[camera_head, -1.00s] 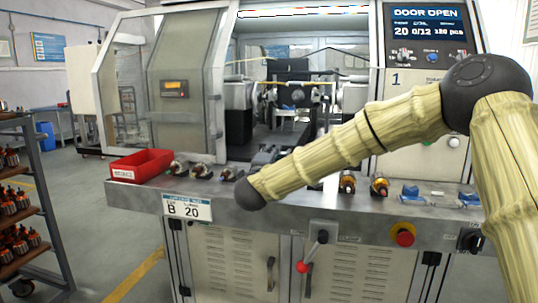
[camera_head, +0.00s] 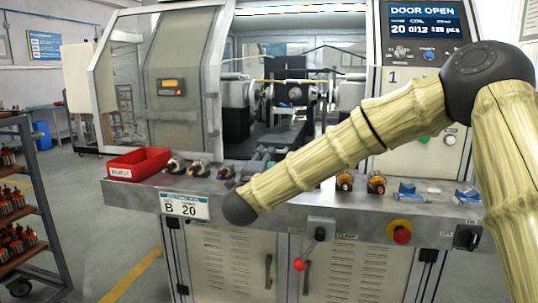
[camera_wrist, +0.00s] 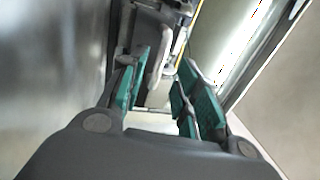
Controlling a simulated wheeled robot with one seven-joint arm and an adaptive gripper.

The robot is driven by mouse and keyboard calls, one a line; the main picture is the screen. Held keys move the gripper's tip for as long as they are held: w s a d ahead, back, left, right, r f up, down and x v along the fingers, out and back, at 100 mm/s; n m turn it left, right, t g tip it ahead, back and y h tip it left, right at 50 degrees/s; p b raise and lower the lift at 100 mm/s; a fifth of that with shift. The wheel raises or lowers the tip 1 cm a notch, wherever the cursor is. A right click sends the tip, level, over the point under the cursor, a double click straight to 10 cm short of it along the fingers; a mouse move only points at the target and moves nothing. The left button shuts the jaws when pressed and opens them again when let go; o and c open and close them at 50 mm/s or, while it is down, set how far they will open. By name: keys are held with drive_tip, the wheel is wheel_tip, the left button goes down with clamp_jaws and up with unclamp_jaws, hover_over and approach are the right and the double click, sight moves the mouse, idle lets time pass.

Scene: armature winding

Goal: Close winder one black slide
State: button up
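Winder one, marked "1" (camera_head: 393,79), has its clear framed door (camera_head: 180,85) at the left of the opening, and its screen (camera_head: 425,20) reads DOOR OPEN. Dark parts show inside: a black block (camera_head: 290,68) at the back and a dark upright panel (camera_head: 237,125) by the door frame. I cannot tell which is the black slide. My gripper (camera_wrist: 163,72) has teal-padded fingers spread apart in the wrist view, with nothing seen between them. In the head view my arm mostly hides it; a grey part (camera_head: 262,156) shows at the opening's front edge.
A red bin (camera_head: 138,164) and several armatures (camera_head: 198,169) stand on the front ledge. Blue pieces (camera_head: 408,189) lie at its right. A red-knobbed lever (camera_head: 300,264) and a red stop button (camera_head: 402,235) are on the front. A rack (camera_head: 40,190) stands at left.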

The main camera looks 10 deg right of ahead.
drive_tip(key=shift+v, duration=3.05)
